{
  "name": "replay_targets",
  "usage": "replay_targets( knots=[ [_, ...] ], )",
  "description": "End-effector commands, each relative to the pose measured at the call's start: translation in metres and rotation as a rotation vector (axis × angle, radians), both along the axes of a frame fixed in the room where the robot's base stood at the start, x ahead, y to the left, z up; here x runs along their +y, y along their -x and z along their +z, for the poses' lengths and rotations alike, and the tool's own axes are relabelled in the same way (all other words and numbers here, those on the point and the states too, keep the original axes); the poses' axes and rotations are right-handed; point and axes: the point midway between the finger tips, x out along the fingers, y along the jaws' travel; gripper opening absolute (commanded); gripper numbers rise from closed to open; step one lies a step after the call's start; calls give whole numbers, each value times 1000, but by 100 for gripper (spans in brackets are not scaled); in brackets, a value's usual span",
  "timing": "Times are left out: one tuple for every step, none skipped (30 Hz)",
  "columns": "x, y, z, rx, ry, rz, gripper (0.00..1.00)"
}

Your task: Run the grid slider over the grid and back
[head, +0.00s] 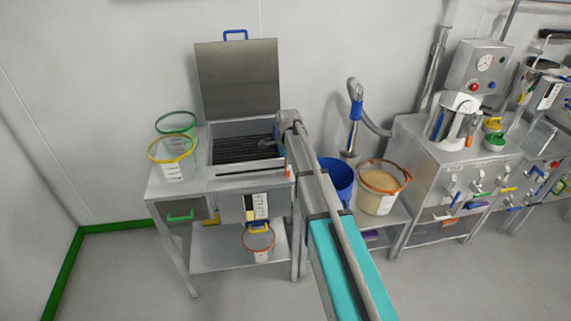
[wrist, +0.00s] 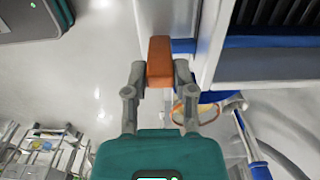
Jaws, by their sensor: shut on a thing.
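The grid (head: 238,152) is a set of dark parallel bars inside an open-lidded steel box on a steel table; part of it shows at the upper right of the wrist view (wrist: 285,12). The orange handle (wrist: 160,58), apparently the grid slider's, sits beside the box's right side; it also shows small in the head view (head: 288,171). My gripper (wrist: 161,74) is shut on this handle, one finger on each side. My arm reaches the box's right side in the head view and hides part of it. The slider's link to the grid is not clear.
The lid (head: 240,78) stands open against the wall. Green-rimmed (head: 176,122) and yellow-rimmed (head: 173,160) buckets stand left of the box. A blue bucket (head: 338,180) and an orange-rimmed bucket of pale powder (head: 380,190) stand right of my arm. Open floor lies in front.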

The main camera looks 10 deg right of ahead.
Motion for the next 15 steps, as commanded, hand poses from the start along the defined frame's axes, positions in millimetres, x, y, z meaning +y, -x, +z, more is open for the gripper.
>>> replay_targets(
  knots=[
    [-2,-1,0,-2,2,-1,0],
    [-2,-1,0,-2,2,-1,0],
    [-2,-1,0,-2,2,0,0],
    [-2,-1,0,-2,2,0,0],
    [-2,-1,0,-2,2,-1,0],
    [-2,-1,0,-2,3,-1,0],
    [-2,-1,0,-2,3,-1,0],
    [-2,-1,0,-2,3,-1,38],
    [-2,-1,0,-2,3,-1,45],
    [-2,-1,0,-2,3,-1,51],
    [-2,-1,0,-1,3,-1,56],
    [-2,-1,0,-1,3,-1,64],
    [-2,-1,0,-1,2,0,69],
    [-2,-1,0,-1,2,0,74],
    [-2,0,0,-1,2,0,74]
  ],
)
